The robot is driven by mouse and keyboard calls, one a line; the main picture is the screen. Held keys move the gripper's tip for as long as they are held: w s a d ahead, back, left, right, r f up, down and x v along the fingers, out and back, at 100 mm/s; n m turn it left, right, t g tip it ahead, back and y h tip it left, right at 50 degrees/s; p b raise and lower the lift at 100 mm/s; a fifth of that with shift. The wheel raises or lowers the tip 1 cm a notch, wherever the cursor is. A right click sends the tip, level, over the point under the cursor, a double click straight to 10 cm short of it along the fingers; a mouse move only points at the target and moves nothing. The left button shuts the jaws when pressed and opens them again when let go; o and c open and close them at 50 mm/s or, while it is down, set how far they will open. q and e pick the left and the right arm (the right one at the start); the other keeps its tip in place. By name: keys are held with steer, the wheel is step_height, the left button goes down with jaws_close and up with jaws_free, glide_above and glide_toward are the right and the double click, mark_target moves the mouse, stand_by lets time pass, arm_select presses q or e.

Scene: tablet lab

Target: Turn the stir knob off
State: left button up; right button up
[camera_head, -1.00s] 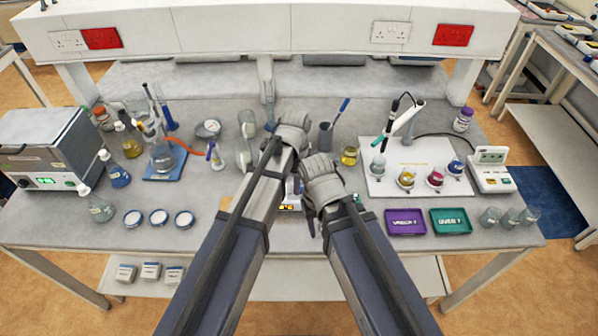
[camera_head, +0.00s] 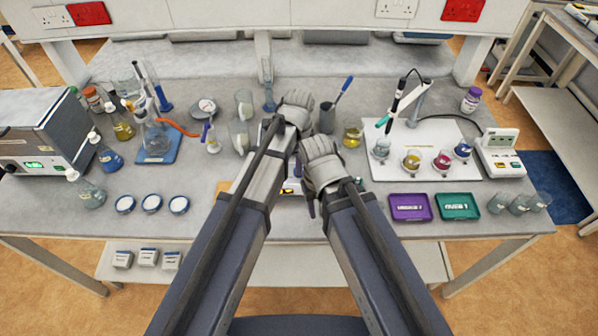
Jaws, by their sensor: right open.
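A small device with a lit yellow-orange display (camera_head: 290,186) shows in the gap between my forearms, near the front middle of the bench. Most of it is hidden by my arms, and I cannot make out a stir knob on it. My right gripper (camera_head: 311,207) is just right of this device, mostly behind its own wrist. Only a dark finger part shows, and it is open with nothing seen in it. My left arm crosses just left of the device, its wrist farther back on the bench. The fingers of my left gripper (camera_head: 272,128) are mostly hidden.
A white board (camera_head: 420,165) with several small beakers and a probe stand lies at right. Purple (camera_head: 410,207) and green (camera_head: 455,206) trays lie in front of it. Glassware, round dishes and a grey box-shaped machine (camera_head: 40,130) stand at left.

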arm_select(q)
steer(key=shift+w+f+b, duration=0.1)
steer(key=shift+f+b, duration=1.4)
steer(key=shift+f, duration=0.5)
steer(key=shift+c, duration=0.3)
jaws_close()
